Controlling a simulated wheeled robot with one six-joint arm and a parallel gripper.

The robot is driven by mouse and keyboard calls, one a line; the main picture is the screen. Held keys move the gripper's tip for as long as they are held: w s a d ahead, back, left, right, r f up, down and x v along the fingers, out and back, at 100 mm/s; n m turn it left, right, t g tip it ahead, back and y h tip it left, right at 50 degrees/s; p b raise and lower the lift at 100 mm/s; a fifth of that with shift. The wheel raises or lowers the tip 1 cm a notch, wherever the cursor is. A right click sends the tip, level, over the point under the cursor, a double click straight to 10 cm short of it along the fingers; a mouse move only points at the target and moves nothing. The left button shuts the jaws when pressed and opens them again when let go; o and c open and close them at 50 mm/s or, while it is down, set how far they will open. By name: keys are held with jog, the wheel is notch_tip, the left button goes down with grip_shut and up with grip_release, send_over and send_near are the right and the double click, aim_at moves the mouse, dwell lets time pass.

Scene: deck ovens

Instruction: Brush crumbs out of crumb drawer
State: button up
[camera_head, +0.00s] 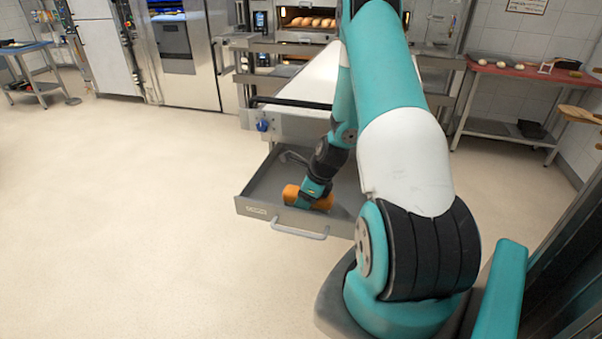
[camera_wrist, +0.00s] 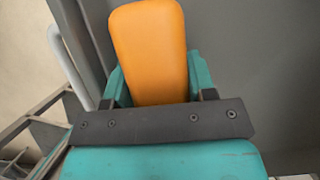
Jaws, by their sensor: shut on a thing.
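The crumb drawer (camera_head: 258,210) is a grey metal tray pulled out below the oven, with a bar handle (camera_head: 300,231) on its front. My gripper (camera_head: 311,194) is low inside the drawer, near its front wall. It is shut on an orange brush (camera_head: 291,194), which shows on both sides of the fingers. In the wrist view the orange part (camera_wrist: 150,50) lies between the two teal fingers of my gripper (camera_wrist: 157,88), over the grey drawer floor (camera_wrist: 250,70). The bristles are hidden. I cannot make out crumbs in either view.
The deck oven (camera_head: 312,19) with loaves inside stands behind the drawer. A red-topped table (camera_head: 500,72) with dough pieces is at the right, and a wooden peel (camera_head: 580,114) juts in at the right edge. The floor (camera_head: 130,220) left of the drawer is clear.

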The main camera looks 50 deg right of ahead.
notch_tip(320, 180, up, 2)
jog(key=shift+s+r+p, duration=0.1)
jog(key=shift+r+p, duration=0.15)
jog(key=shift+p, duration=0.05)
jog(key=shift+r+p, duration=0.25)
jog(key=shift+p, duration=0.1)
jog(key=shift+r+p, duration=1.9)
jog(key=shift+r, duration=0.35)
